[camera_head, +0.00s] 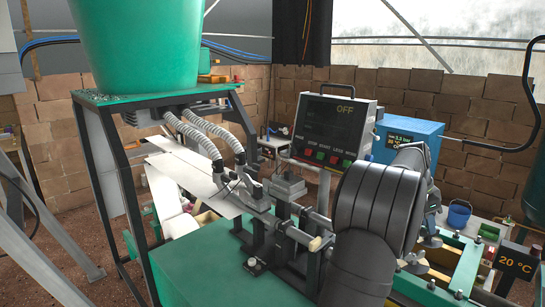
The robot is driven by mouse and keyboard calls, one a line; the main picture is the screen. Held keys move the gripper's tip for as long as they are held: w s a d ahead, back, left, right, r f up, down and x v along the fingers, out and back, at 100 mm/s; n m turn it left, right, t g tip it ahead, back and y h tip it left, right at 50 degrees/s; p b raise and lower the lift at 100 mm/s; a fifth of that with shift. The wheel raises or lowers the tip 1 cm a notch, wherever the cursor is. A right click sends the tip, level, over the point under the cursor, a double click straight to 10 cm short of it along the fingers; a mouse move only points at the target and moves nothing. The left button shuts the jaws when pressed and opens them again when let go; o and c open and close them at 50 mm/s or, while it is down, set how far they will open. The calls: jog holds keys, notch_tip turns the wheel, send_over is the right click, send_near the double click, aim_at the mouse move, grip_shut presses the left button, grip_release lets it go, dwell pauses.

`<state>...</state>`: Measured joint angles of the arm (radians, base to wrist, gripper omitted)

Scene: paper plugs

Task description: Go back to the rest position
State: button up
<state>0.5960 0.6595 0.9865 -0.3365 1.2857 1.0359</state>
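I cannot make out my gripper in the head view. A large dark grey, ribbed round form fills the right foreground and may be part of my own arm; no fingertips show on it. It hides part of the machine behind it. The green machine table (195,275) carries a metal clamp-and-rod mechanism (285,215). Two grey ribbed hoses (195,135) run down to it. A control panel (330,130) behind it reads OFF. I see no plug held anywhere.
A big green hopper (135,40) stands on a dark frame at the left. White sheets (185,165) lie behind the mechanism. A blue box with a display (408,138), a blue bucket (459,214) and a 20 °C display (517,262) are at the right. A brick wall (470,110) closes the back.

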jog(key=shift+x, duration=1.15)
jog(key=shift+r, duration=0.1)
jog(key=v, duration=1.7)
jog(key=x, duration=1.7)
jog(key=shift+f, duration=0.25)
jog(key=shift+w+r+m+g, duration=0.15)
jog(key=shift+m+g, duration=0.15)
jog(key=shift+m, duration=0.5)
jog(key=m, duration=0.2)
jog(key=m+g, duration=0.1)
jog(key=m, duration=0.1)
jog(key=shift+w+g+y, duration=0.15)
jog(key=shift+g+y, duration=0.15)
jog(key=v, duration=1.2)
jog(key=shift+m, duration=0.3)
